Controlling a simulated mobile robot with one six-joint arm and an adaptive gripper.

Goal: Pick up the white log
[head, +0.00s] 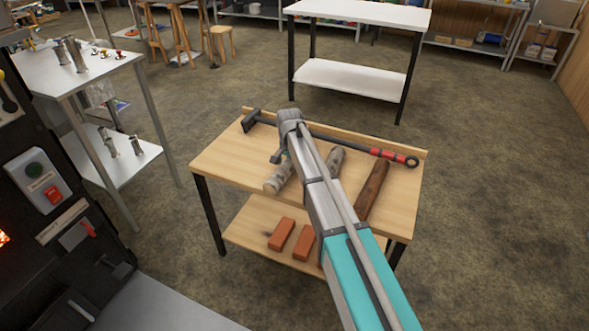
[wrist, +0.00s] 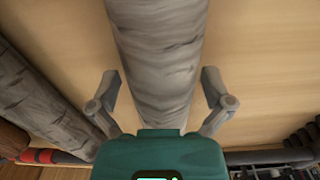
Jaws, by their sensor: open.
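A pale grey-white log (head: 278,179) lies on the wooden table at the left of the row of logs, partly hidden by my arm. In the wrist view this log (wrist: 160,50) runs up the middle, between the two fingers. My gripper (wrist: 160,82) is open, with one finger on each side of the log and gaps showing beside it. In the head view my gripper (head: 279,157) is over the log's far part, and its fingers are hard to make out.
A second greyish log (head: 336,158) and a brown log (head: 373,188) lie to the right on the table (head: 222,160). A poker (head: 345,141) with a red-banded handle lies along the far edge. Orange bricks (head: 281,234) rest on the lower shelf.

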